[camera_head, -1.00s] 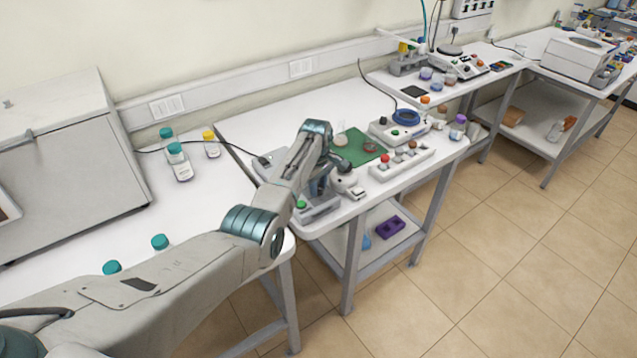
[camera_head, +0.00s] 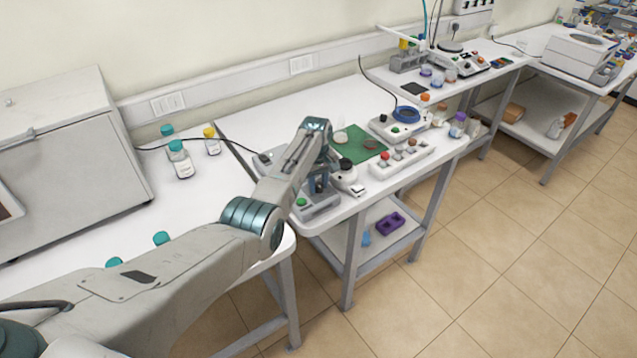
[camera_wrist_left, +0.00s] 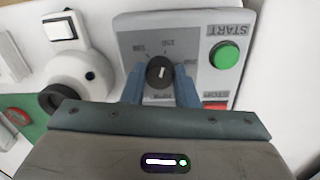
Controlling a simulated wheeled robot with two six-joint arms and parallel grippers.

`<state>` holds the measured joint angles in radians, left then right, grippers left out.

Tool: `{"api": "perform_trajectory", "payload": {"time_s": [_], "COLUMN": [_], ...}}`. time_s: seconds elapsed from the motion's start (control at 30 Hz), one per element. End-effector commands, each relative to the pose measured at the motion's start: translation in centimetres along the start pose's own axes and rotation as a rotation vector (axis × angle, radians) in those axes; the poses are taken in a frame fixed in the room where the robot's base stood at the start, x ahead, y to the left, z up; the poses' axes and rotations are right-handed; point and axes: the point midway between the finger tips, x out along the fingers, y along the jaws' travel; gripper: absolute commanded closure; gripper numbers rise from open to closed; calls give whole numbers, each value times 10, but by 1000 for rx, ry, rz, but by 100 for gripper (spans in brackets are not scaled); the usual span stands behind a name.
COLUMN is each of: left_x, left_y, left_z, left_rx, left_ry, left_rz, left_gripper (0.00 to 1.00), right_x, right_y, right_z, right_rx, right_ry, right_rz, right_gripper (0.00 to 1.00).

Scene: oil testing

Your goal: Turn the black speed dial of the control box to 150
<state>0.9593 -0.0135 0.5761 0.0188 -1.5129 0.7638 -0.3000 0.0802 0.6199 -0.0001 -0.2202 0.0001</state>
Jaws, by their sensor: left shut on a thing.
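The control box (camera_wrist_left: 195,35) is grey with a green START button (camera_wrist_left: 225,55) and a red STOP button (camera_wrist_left: 216,105). It also shows in the head view (camera_head: 318,207), partly behind my left arm. The white mark points roughly up, near 150; the exact setting is hard to read. My left gripper (camera_wrist_left: 161,90) is shut on the dial, a finger on each side. It also shows in the head view (camera_head: 320,185). My right gripper is out of view.
A white device (camera_wrist_left: 82,70) stands close beside the control box. Bottles (camera_head: 180,160) stand on the left table.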

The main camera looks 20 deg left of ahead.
Motion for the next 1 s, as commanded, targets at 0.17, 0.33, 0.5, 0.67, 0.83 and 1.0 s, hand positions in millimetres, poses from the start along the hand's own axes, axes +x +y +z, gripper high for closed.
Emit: {"api": "perform_trajectory", "payload": {"time_s": [0.17,0.33,0.5,0.67,0.83,1.0], "left_x": [-6,-4,-3,-8,-30,-65], "left_y": [2,2,1,1,1,1], "left_z": [-4,-2,-2,-2,-2,-2], "left_rx": [-1,-1,-1,-1,-1,-1], "left_ry": [11,7,5,6,7,9], "left_rz": [9,6,4,5,6,7], "left_gripper": [72,52,52,52,52,52], "right_x": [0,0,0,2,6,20], "right_y": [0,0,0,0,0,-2], "right_z": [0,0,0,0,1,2], "right_rx": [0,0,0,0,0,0], "right_ry": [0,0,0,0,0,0], "right_rz": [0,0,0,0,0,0], "right_gripper": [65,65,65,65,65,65]}}
